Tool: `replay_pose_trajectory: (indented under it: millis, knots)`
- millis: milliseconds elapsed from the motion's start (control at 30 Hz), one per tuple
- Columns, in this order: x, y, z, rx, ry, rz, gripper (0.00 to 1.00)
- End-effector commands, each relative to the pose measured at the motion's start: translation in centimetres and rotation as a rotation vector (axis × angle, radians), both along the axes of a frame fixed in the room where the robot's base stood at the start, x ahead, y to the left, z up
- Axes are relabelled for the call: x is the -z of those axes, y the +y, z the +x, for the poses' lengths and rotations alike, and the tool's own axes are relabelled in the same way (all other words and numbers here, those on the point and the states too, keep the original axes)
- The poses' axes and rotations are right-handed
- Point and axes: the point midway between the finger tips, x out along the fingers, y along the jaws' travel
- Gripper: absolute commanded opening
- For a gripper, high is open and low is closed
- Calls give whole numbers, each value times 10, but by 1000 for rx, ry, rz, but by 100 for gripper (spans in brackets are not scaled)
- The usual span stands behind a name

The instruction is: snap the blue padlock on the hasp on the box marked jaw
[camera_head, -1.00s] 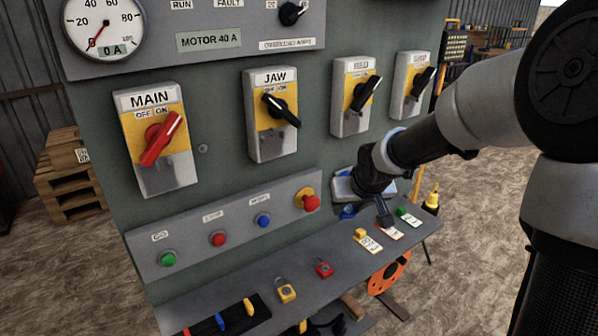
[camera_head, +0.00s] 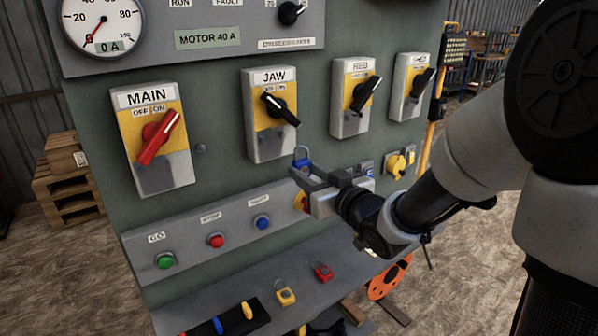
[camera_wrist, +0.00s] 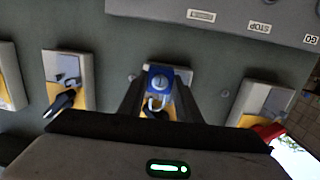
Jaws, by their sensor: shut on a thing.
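My gripper (camera_head: 303,170) is shut on the blue padlock (camera_head: 302,157) and holds it up just below and to the right of the box marked jaw (camera_head: 257,138). In the wrist view the padlock (camera_wrist: 160,78) sits between the two fingers, its shackle pointing down in the picture, in front of the jaw box (camera_wrist: 184,76). A gap seems to remain between padlock and box, but its depth is hard to judge. The black jaw handle (camera_head: 281,108) slants down to the right. The hasp cannot be made out; in the wrist view the padlock and gripper cover much of the box.
The MAIN box (camera_head: 165,178) with its red handle stands left, the feed box (camera_head: 343,122) right. Below is a sloped button panel (camera_head: 190,232). Yellow (camera_head: 286,297) and red (camera_head: 322,271) padlocks lie on the shelf (camera_head: 245,285) under it.

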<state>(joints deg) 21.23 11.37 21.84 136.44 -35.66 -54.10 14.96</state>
Motion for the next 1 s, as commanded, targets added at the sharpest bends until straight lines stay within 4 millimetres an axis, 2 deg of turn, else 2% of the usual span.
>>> replay_pose_trajectory:
  millis: [100, 200, 600, 1000]
  knots:
    - [-16, 14, -16, -61, -63, 35, 7]
    - [-23, 18, -22, -83, -84, 49, 7]
    - [-23, 18, -24, -88, -86, 52, 7]
    - [-23, 37, 4, -89, -86, 53, 7]
